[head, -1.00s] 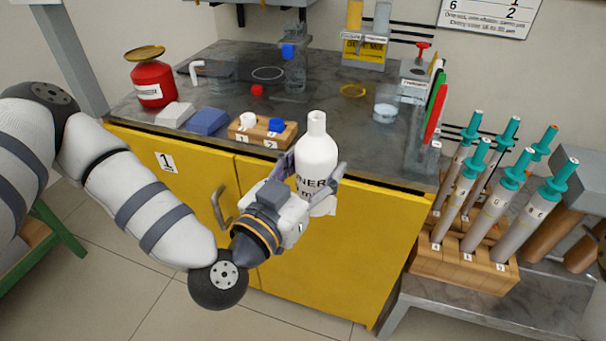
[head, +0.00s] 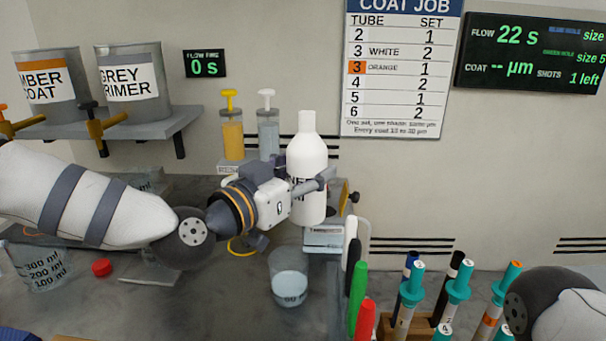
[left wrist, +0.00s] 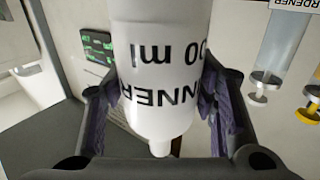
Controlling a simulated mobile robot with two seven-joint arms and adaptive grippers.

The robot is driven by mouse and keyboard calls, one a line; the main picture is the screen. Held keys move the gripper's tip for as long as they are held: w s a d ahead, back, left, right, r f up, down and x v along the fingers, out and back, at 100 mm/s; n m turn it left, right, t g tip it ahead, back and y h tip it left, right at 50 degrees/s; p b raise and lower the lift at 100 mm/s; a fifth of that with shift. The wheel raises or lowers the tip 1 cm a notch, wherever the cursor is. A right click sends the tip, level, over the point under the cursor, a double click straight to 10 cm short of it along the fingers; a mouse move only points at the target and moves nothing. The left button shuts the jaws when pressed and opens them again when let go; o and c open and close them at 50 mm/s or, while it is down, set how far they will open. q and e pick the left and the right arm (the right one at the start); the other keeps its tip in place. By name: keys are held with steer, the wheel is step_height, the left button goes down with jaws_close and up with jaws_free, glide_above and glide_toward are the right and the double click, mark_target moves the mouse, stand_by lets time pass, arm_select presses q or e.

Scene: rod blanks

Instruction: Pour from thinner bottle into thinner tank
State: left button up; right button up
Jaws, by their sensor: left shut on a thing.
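The white thinner bottle (head: 307,160) is upright in the middle of the head view, with its neck up. My left gripper (head: 308,188) is shut around its lower body, partly hiding the label. In the left wrist view the bottle (left wrist: 160,75) fills the middle between the dark finger pads, its neck towards the bottom of the picture. A pale labelled unit (head: 324,240) stands behind and below the bottle, largely hidden; I cannot tell whether it is the thinner tank. My right gripper is out of view; only part of that arm shows at the lower right.
A glass beaker (head: 289,280) stands on the bench below the bottle. Coloured markers (head: 358,290) and teal-topped tubes (head: 458,280) are to the right. Yellow and grey syringes (head: 233,135) stand behind. Paint cans (head: 135,85) sit on a shelf at the left.

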mark_target(294, 183)
arm_select(q)
steer(key=shift+w+r, duration=0.15)
steer(key=shift+s+r+p, duration=0.35)
steer(key=shift+s+r+g+y+p, duration=0.2)
steer(key=shift+g+y+p, duration=0.1)
steer(key=shift+g+p, duration=0.15)
steer(key=shift+s+a+f+g+y+p, duration=0.1)
steer(key=shift+g+y+p, duration=0.3)
steer(key=shift+g+p, duration=0.15)
steer(key=shift+s+a+g+y+p, duration=0.1)
steer(key=shift+g+y+p, duration=0.35)
steer(key=shift+g, duration=0.15)
steer(key=shift+g+y, duration=0.3)
steer(key=shift+y, duration=0.05)
steer(key=shift+s+a+f+g+y+p, duration=0.15)
steer(key=shift+f+g+y+p, duration=0.2)
steer(key=shift+g, duration=0.25)
steer(key=f+g+y, duration=0.2)
steer(key=g, duration=0.1)
steer(key=shift+s+a+f, duration=0.1)
steer(key=shift+s+a, duration=0.1)
steer(key=shift+s, duration=0.1)
steer(key=shift+a, duration=0.1)
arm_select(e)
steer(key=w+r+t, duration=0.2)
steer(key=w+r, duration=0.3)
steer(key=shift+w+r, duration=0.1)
